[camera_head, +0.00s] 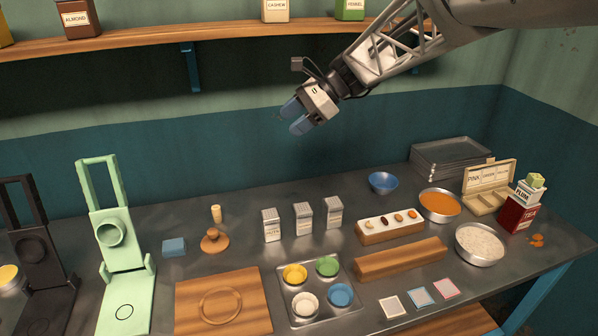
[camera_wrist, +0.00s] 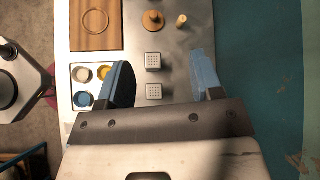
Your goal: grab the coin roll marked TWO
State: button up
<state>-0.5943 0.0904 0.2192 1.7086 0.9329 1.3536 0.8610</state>
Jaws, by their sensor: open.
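I cannot make out a coin roll or the word TWO in either view. Three small grey-white boxes with labels (camera_head: 303,219) stand in a row mid-table; their print is too small to read. Two of them show from above between my fingers in the wrist view (camera_wrist: 153,62). A small pale upright cylinder (camera_head: 216,213) stands behind a wooden knobbed disc (camera_head: 214,241); it also shows in the wrist view (camera_wrist: 181,21). My gripper (camera_head: 289,120) is open and empty, high above the table; its two blue fingers are apart in the wrist view (camera_wrist: 158,62).
A metal tray (camera_head: 320,318) holds small coloured bowls. A wooden board (camera_head: 185,318) and a green press-like stand (camera_head: 127,275) are left. Wooden blocks (camera_head: 400,260), filled pans (camera_head: 480,244) and a red TEA box (camera_head: 514,215) are right. A shelf (camera_head: 180,36) runs along the wall.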

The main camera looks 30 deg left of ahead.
jog(key=s+a+f+m+g+y, duration=0.1)
jog(key=a+f+g, duration=0.1)
jog(key=a, duration=0.8)
jog(key=s+a+f+m+g, duration=0.1)
jog(key=a+f+g, duration=0.1)
jog(key=a, duration=0.7)
send_near(216, 208)
jog(key=shift+s+a+f+t, duration=0.3)
jog(key=shift+s+a+f, duration=0.4)
jog(key=shift+s, duration=0.2)
jog(key=shift+a, duration=0.1)
jog(key=shift+x, duration=1.25)
jog(key=shift+s, duration=0.1)
jog(key=shift+x, duration=2.55)
jog(key=shift+c, duration=0.2)
